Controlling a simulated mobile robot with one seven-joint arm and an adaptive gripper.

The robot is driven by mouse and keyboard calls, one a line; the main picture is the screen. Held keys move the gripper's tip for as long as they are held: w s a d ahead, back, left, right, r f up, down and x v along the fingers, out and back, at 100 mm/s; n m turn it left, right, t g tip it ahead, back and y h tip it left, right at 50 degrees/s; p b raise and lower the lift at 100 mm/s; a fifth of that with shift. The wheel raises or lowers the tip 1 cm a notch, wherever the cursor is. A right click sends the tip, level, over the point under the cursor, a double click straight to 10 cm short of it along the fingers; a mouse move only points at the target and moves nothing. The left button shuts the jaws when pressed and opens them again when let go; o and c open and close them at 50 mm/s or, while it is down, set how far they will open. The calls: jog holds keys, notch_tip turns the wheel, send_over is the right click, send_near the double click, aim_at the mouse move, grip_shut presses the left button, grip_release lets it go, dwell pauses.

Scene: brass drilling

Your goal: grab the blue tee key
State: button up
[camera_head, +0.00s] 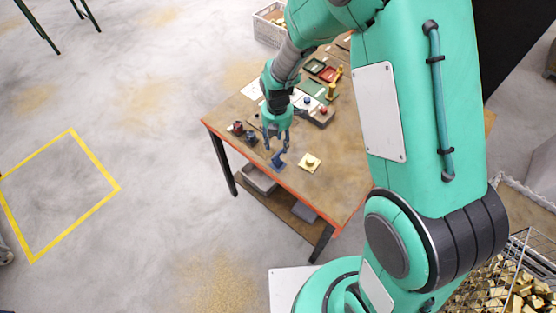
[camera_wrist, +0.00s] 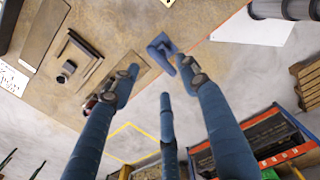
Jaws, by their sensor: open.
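The blue tee key (camera_head: 278,162) appears to be the small blue piece near the front edge of the brown worktable (camera_head: 335,180). In the wrist view the blue piece (camera_wrist: 160,45) lies close to the tip of the right-hand finger; I cannot tell whether they touch. My gripper (camera_head: 277,140) points down over the table edge, just above the piece. Its blue fingers are spread apart, with nothing between them; they also show in the wrist view (camera_wrist: 158,80). The fingers partly hide the key in the head view, and its full shape is unclear.
A pale yellow block with a knob (camera_head: 309,162) sits right of the key. Dark red pieces (camera_head: 238,128) stand to the left. A grey tray with knobs (camera_head: 318,112) and green and red trays (camera_head: 328,74) lie farther back. Bins stand on the lower shelf (camera_head: 258,180).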

aim_at(277, 153)
jog(key=shift+f, duration=1.35)
jog(key=shift+f, duration=2.6)
grip_shut()
